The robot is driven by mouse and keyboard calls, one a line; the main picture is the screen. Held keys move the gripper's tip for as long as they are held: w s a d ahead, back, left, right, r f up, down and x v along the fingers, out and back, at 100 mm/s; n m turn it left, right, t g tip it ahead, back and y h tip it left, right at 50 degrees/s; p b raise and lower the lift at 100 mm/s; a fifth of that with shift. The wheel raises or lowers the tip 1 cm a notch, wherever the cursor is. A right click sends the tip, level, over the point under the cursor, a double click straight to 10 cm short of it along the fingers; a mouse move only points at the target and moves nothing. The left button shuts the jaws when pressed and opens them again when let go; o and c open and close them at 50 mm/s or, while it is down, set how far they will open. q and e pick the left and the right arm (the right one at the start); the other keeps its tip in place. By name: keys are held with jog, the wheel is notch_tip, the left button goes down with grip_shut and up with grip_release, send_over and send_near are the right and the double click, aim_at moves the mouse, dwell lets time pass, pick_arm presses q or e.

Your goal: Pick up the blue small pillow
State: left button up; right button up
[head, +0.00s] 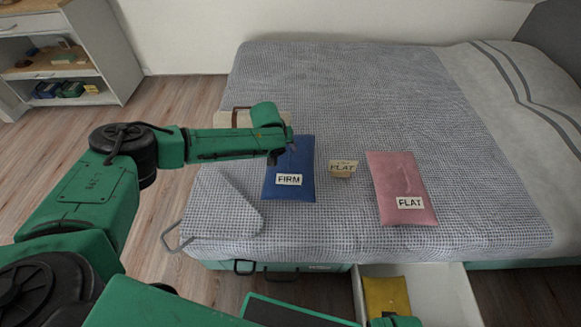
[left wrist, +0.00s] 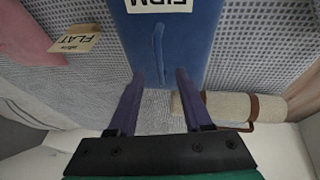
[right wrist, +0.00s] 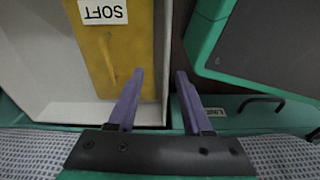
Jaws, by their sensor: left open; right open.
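The blue small pillow (head: 302,193) lies flat on the bed with a white FIRM label. In the left wrist view the blue pillow (left wrist: 190,45) shows a raised blue ridge (left wrist: 158,50) in line with the gap between my fingers. My left gripper (head: 291,150) is open at the pillow's far end; its fingertips (left wrist: 160,76) overlap the pillow's edge in the left wrist view. I cannot tell whether they touch it. My right gripper (right wrist: 160,74) is open and empty over a drawer with a yellow pillow (right wrist: 115,45) labelled SOFT.
A pink pillow (head: 400,180) labelled FLAT lies to the right on the bed. A small FLAT card (head: 343,168) stands between the pillows. A folded checked cloth (head: 220,207) is at the left. The drawer (head: 447,290) is open below. A beige roll (left wrist: 230,106) lies near my left fingers.

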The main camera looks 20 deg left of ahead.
aim_at(290, 153)
pick_arm(q)
jog(key=b+x, duration=0.2)
jog(key=x, duration=0.3)
jog(key=shift+w, duration=0.1)
grip_shut()
pick_arm(e)
jog(key=w+r, duration=0.1)
jog(key=w+a+r, duration=0.1)
jog(key=w+r, duration=0.1)
jog(key=shift+w+r, duration=0.2)
jog(key=shift+r, duration=0.05)
dwell(0.6)
